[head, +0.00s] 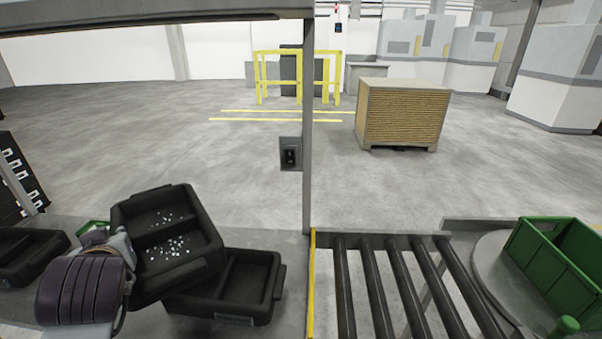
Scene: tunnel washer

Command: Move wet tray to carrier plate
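The wet tray (168,203) is a black two-compartment tray with white droplets on its floor, at the lower left of the head view. It is tilted and raised, overlapping a second black tray (245,285) that lies on the grey table. My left gripper (122,246) is at the wet tray's left wall and appears shut on it; the fingertips are mostly hidden. My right gripper is not in view. A round grey plate (486,262) at the right has a green crate (565,262) over it; I cannot tell whether this is the carrier plate.
A roller conveyor (378,285) with a yellow edge lies right of the table (292,245). A grey post (308,130) with a switch box (290,155) rises behind the table. Another black tray (28,255) lies at the far left. A pallet stack (402,115) stands on open floor.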

